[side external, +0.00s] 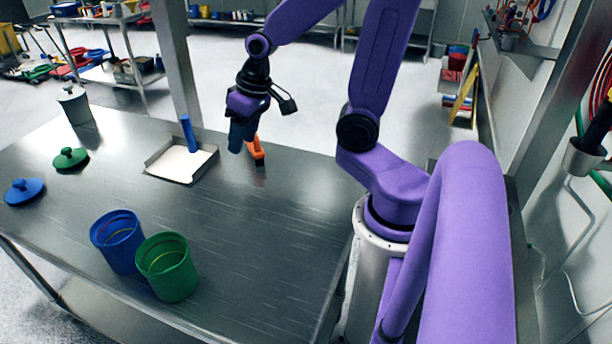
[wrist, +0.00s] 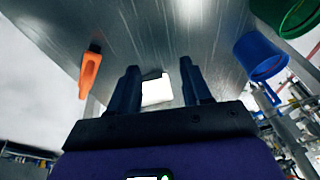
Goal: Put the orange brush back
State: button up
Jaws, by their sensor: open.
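The orange brush (side external: 256,150) is near the table's far edge, just right of my gripper, with its dark end toward the tabletop. In the wrist view the brush (wrist: 90,74) is left of my fingers and apart from them. My gripper (side external: 239,146) is low over the table, between the brush and a shallow metal tray (side external: 208,163). In the wrist view the fingers of my gripper (wrist: 160,72) are spread with nothing held between them. The tray's white content (wrist: 157,91) shows beyond the gap.
A blue handle (side external: 188,134) rises at the tray. A blue container (side external: 119,243) and a green container (side external: 167,268) stand open at the near side. Blue (side external: 24,192) and green (side external: 70,158) lids lie at left, near a grey canister (side external: 75,106). The table's right part is clear.

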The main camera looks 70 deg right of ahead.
jog(key=s+a+n+g, duration=0.1)
jog(key=s+a+n, duration=0.3)
jog(key=s+n, duration=0.2)
jog(key=s+a+n+g, duration=0.1)
jog(key=s+a+n, duration=0.3)
jog(key=s+n, duration=0.3)
jog(key=s, duration=0.4)
jog(key=shift+s+a+g+h, duration=0.3)
jog(key=shift+g+h, duration=0.1)
